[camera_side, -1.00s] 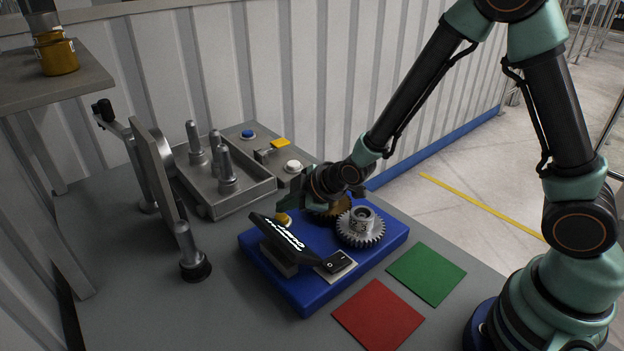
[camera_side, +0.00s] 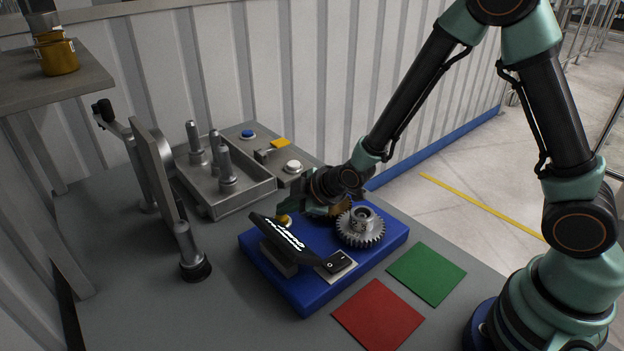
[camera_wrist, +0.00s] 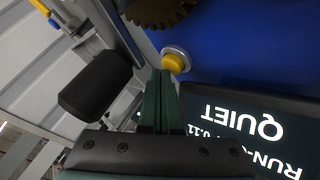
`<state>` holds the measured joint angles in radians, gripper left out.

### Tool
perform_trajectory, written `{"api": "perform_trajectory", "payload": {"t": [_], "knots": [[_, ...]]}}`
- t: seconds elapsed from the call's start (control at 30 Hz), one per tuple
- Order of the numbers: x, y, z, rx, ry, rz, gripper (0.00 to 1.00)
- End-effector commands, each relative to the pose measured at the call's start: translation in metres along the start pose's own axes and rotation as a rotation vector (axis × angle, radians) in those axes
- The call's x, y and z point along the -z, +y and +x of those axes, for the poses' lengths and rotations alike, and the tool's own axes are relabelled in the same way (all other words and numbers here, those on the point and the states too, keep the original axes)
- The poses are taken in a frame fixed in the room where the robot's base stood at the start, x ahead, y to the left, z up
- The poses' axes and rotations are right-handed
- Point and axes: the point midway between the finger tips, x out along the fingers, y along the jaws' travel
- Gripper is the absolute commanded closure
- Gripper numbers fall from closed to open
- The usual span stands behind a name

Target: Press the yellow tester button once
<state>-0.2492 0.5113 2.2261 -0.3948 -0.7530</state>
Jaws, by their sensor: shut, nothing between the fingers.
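The yellow tester button (camera_side: 283,220) sits in a pale ring on the blue tester base (camera_side: 310,297), behind the black display. In the wrist view the button (camera_wrist: 174,63) lies just beyond the tips of my gripper (camera_wrist: 160,78). My gripper is shut and empty, its fingers together; whether the tips touch the button I cannot tell. In the side view my gripper (camera_side: 296,211) is low over the base, beside the button. The display (camera_wrist: 245,125) reads "QUIET" and a partly cut-off "RUN" line in the wrist view.
A grey gear (camera_side: 361,228) and a brown gear (camera_wrist: 158,10) are on the base, near my gripper. A black rocker switch (camera_side: 336,262) is at the front. A metal tray (camera_side: 240,198) with pegs stands behind. Red (camera_side: 378,315) and green (camera_side: 427,273) squares lie at the right.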

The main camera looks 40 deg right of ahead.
Motion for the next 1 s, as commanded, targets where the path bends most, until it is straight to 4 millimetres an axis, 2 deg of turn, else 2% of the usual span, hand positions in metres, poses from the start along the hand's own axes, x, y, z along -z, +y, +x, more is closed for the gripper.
{"api": "perform_trajectory", "payload": {"t": [0.4, 1.0], "knots": [[-0.001, -0.001, 0.002, 0.000, 0.000, 0.000, 1.00], [0.008, 0.007, -0.011, 0.000, 0.000, 0.000, 1.00]]}}
